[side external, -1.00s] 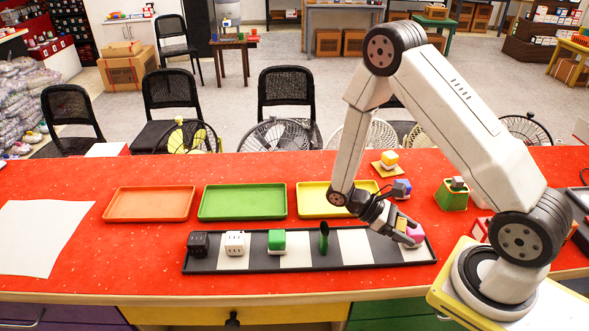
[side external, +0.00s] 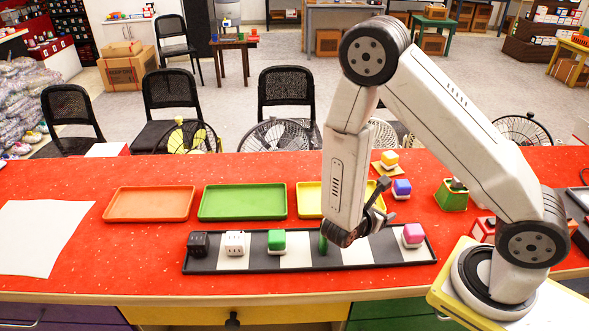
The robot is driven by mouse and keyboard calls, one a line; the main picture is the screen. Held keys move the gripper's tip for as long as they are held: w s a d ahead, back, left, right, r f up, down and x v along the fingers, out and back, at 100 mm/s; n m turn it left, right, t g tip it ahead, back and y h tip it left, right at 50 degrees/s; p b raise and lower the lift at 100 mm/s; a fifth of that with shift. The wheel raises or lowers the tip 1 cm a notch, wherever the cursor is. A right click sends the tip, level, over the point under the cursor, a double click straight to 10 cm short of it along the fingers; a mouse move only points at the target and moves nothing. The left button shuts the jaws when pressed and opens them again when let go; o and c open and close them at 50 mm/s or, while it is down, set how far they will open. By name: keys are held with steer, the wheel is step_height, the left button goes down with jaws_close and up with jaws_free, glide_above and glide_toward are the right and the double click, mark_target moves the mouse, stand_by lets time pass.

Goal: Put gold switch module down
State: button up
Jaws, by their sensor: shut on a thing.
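My gripper (side external: 381,203) is over the front right of the yellow tray, partly behind my forearm. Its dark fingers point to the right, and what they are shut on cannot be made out. No other gold module shows. A black and white striped rack (side external: 295,257) runs along the front. It holds a black cube (side external: 198,243), a white cube (side external: 235,243), a green-topped cube (side external: 277,241), a partly hidden green piece (side external: 323,243) and a pink-topped cube (side external: 413,235).
An orange tray (side external: 149,204), a green tray (side external: 242,201) and the yellow tray (side external: 309,200) lie behind the rack. A blue-topped cube (side external: 402,189) stands close right of my gripper. A green holder (side external: 452,196) is farther right.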

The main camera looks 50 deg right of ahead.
steer(key=shift+w+a, duration=0.1)
steer(key=shift+w, duration=0.05)
glide_above(371, 242)
steer(key=shift+f, duration=2.25)
steer(key=shift+f, duration=1.75)
steer(key=shift+f, duration=0.15)
steer(key=o, duration=1.2)
